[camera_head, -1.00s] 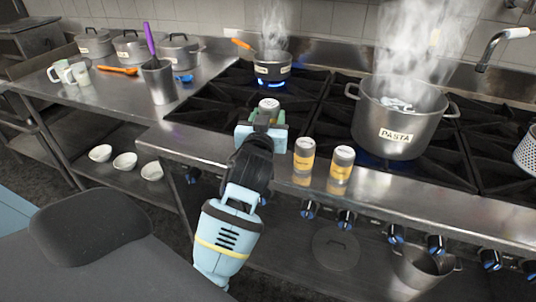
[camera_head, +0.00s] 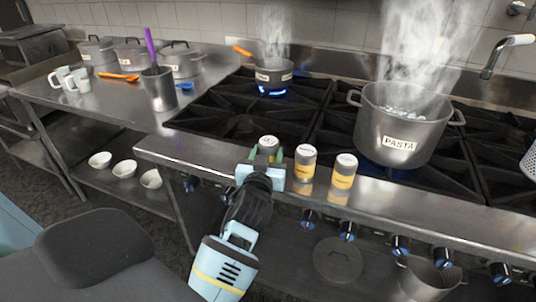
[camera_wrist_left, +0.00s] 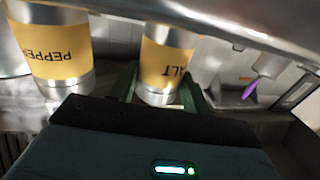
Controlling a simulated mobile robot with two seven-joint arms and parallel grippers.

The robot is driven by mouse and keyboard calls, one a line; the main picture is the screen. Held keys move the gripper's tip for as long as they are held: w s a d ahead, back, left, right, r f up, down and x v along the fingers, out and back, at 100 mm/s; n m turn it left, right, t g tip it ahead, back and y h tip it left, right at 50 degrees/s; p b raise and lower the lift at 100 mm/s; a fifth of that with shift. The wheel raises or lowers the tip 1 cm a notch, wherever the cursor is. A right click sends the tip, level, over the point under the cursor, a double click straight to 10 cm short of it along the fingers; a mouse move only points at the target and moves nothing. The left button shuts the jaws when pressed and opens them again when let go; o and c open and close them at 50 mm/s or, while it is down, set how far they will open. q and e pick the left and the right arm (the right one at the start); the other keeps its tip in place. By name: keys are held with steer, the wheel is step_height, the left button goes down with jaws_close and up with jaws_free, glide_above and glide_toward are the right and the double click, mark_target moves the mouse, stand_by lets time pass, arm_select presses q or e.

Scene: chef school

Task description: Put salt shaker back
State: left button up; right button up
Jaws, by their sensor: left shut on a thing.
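The salt shaker (camera_head: 268,141) has a silver top and shows just past my left gripper (camera_head: 266,154) in the head view. In the left wrist view its yellow label with "ALT" readable (camera_wrist_left: 168,60) sits between the green fingers. My left gripper is shut on it, at the steel front ledge of the stove. Most of its body is hidden by the gripper in the head view. Two more yellow-labelled shakers, a near one (camera_head: 305,163) and a farther right one (camera_head: 343,175), stand upright to its right. The wrist view shows a "PEPPER" label (camera_wrist_left: 55,50) beside it. My right gripper is not in view.
A steaming pasta pot (camera_head: 400,128) stands on the stove at the right. A small pot (camera_head: 274,75) with an orange handle sits over a blue flame. The front ledge (camera_head: 420,200) is clear right of the shakers. Mugs and a utensil holder (camera_head: 158,90) stand on the left counter.

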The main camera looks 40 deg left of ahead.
arm_select(q)
steer(key=shift+f, duration=0.1)
steer(key=o, duration=1.1)
